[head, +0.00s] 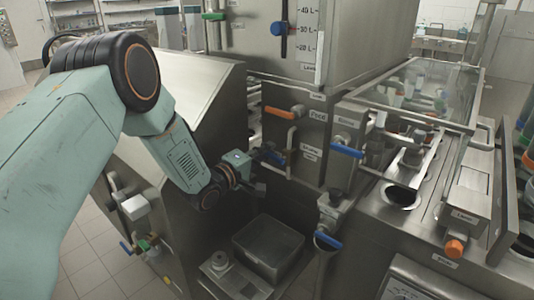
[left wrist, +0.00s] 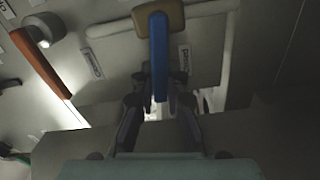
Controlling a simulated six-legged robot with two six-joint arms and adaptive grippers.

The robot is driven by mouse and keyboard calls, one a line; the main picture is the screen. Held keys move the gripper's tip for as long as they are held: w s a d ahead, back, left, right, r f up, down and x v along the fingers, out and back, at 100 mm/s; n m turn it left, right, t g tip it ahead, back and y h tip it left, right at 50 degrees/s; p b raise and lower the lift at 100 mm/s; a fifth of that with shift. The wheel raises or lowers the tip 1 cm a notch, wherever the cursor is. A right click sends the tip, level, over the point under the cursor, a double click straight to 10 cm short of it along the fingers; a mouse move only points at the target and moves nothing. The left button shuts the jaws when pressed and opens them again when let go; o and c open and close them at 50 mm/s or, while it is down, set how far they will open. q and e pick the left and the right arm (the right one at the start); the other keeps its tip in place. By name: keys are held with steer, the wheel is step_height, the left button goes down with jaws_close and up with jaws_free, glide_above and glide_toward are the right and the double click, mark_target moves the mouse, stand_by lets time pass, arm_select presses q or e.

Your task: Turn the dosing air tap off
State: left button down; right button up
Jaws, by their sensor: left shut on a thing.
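My left gripper (head: 262,168) is at the front of the steel cabinet, its arm coming in from the left in the head view. A blue tap handle (head: 272,155) shows at its fingers, partly hidden by them. In the left wrist view the same blue handle (left wrist: 158,50) hangs from a tan hub (left wrist: 158,19), and its lower end lies between the fingers of the left gripper (left wrist: 157,84). The gripper is shut on it. Small labels (left wrist: 184,57) sit beside it, too small to read surely. My right gripper is not in view.
An orange-handled tap (head: 280,113) is above the gripper. Other blue-handled taps (head: 347,151) (head: 328,240) are to the right. An open steel bin (head: 268,250) stands below. A sloped steel housing (head: 190,85) is close behind the arm.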

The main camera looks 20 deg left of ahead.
arm_select(q)
steer(key=shift+w+a+f+n+b, duration=0.15)
steer(key=shift+f+n+b, duration=0.25)
steer(key=shift+n, duration=0.7)
steer(key=c, duration=1.4)
jaws_free()
steer(key=shift+f, duration=0.1)
steer(key=shift+c, duration=0.2)
steer(key=shift+o, duration=0.5)
steer(key=v, duration=1.2)
